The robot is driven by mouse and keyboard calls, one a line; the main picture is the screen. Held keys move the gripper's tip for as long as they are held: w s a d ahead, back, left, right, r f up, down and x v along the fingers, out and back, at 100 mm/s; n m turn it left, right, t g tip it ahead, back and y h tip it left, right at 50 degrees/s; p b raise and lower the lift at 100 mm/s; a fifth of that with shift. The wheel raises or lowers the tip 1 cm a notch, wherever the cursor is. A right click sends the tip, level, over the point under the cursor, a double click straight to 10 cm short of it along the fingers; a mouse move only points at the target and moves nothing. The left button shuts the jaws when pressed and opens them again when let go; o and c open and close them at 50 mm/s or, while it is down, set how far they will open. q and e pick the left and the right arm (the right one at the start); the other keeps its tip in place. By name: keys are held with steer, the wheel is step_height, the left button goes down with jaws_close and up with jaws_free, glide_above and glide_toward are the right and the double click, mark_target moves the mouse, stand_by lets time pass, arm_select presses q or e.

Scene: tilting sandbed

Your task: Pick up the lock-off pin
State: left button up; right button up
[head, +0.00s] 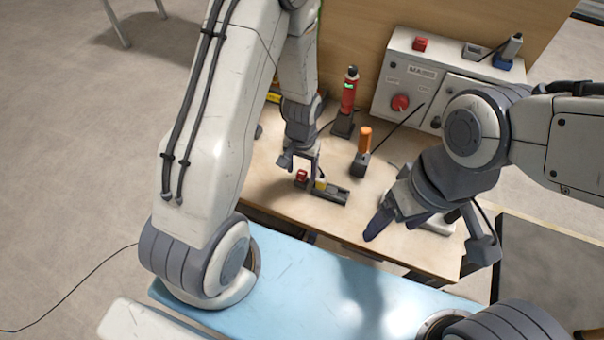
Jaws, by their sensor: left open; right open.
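A dark tray (335,194) on the wooden bench holds a small red piece (301,175) and a small yellow piece (320,184). The red piece may be the lock-off pin; I cannot tell for certain at this size. My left gripper (301,163) is open and points down just above the red piece, with its fingers around or just behind it. Contact cannot be made out. My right gripper (430,228) is open over the bench's front right, away from the tray, with its fingers wide apart.
An orange-handled tool (364,140) stands in a dark holder right of the tray. A red device (349,92) stands behind. A grey control box (435,75) with a red knob is at the back. A pale block (439,224) lies below my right gripper.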

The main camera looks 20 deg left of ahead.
arm_select(q)
steer(key=shift+f, duration=0.25)
jaws_close()
steer(key=shift+r, duration=0.2)
